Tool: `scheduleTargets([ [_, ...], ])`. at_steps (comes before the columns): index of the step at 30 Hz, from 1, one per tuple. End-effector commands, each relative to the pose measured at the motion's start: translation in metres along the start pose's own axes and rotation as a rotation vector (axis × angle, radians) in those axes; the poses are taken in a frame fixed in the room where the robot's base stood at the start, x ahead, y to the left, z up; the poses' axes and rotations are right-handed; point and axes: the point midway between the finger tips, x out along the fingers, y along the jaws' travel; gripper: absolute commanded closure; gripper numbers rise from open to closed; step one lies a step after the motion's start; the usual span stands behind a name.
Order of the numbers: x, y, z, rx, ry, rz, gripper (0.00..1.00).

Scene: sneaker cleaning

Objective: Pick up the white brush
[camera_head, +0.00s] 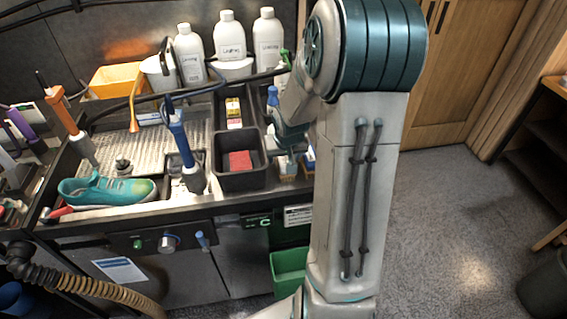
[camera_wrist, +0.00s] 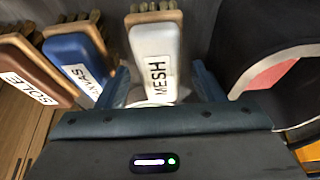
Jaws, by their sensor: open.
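The white brush (camera_wrist: 153,45), labelled MESH, is in the middle of the wrist view, with its bristles at the top edge. My gripper (camera_wrist: 164,84) is open, with one finger on each side of the brush's lower end. I cannot tell whether either finger touches it. In the head view my gripper (camera_head: 290,140) is low at the right end of the counter, partly hidden by my arm. A small pale brush end (camera_head: 287,166) shows just below it.
A blue brush (camera_wrist: 75,55) and a brown SOLE brush (camera_wrist: 30,65) stand close left of the white one. A black bin (camera_head: 240,181) with a red block (camera_head: 240,160) is beside them. A teal sneaker (camera_head: 105,190) lies farther left.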

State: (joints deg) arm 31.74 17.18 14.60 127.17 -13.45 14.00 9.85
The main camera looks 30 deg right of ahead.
Motion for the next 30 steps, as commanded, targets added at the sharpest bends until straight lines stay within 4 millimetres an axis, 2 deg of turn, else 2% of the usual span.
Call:
scheduleTargets([
  [4, 0.0, 0.0, 0.0, 0.0, 0.0, 0.0, 0.38],
  [6, 0.0, 0.0, 0.0, 0.0, 0.0, 0.0, 0.58],
  [9, 0.0, 0.0, 0.0, 0.0, 0.0, 0.0, 0.81],
  [23, -0.006, 0.001, -0.003, 0.0, 0.0, 0.001, 0.81],
  [26, -0.015, 0.001, -0.007, 0.002, 0.004, 0.002, 0.81],
  [30, -0.043, 0.001, -0.019, 0.002, 0.009, 0.003, 0.81],
])
